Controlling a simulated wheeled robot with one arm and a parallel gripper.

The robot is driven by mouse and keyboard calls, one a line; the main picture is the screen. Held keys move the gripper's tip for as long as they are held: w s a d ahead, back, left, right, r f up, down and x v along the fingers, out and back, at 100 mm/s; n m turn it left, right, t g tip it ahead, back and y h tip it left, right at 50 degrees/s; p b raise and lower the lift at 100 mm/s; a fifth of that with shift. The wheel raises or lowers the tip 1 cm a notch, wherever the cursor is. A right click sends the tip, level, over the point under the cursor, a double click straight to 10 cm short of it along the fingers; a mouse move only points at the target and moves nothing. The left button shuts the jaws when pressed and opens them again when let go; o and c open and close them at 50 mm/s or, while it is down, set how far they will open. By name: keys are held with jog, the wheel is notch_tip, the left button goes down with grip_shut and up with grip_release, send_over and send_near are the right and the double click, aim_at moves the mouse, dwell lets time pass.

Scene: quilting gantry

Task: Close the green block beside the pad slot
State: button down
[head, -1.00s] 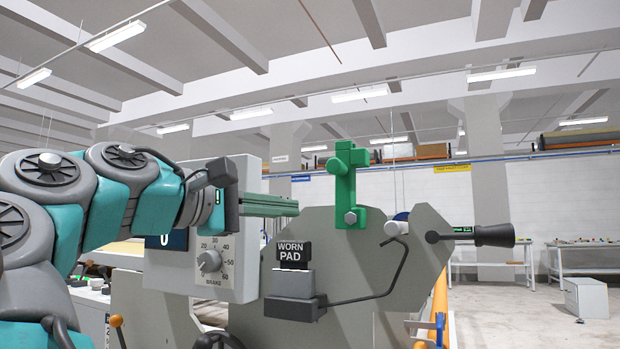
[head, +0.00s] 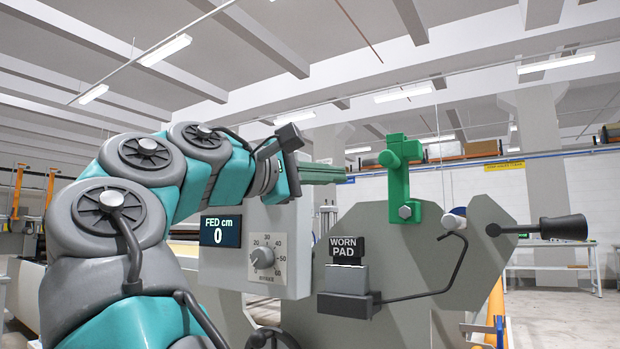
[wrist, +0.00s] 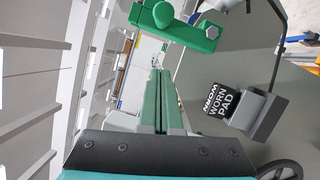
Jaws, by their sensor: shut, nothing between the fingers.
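The green block (head: 398,185) is an upright green piece with a crosswise top, fixed by a hex bolt to the grey side plate (head: 450,215). It also shows at the top of the wrist view (wrist: 178,26). My gripper (head: 343,174) is shut and empty, with its green fingers pointing right, a little left of the block at about its upper half. In the wrist view my gripper (wrist: 160,74) points up the picture, below the block, with a visible gap. The pad slot is not clearly visible; a pad holder (head: 347,290) labelled WORN PAD (head: 347,250) sits below and left of the block.
A grey control box (head: 255,250) with a brake dial and a display reading 0 stands below my wrist. A black-handled lever (head: 550,228) sticks out right of the plate. A bent dark rod (head: 440,285) runs from the pad holder. A workbench (head: 555,252) stands far right.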

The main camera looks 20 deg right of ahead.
aim_at(400, 176)
jog(key=d, duration=0.1)
jog(key=s+d, duration=0.1)
jog(key=d, duration=0.1)
jog(key=s+d+r+b, duration=0.1)
jog(key=shift+s+d, duration=0.2)
jog(key=shift+d, duration=0.15)
jog(key=shift+s+r, duration=0.1)
jog(key=shift+r, duration=0.1)
jog(key=shift+d, duration=0.2)
dwell(0.3)
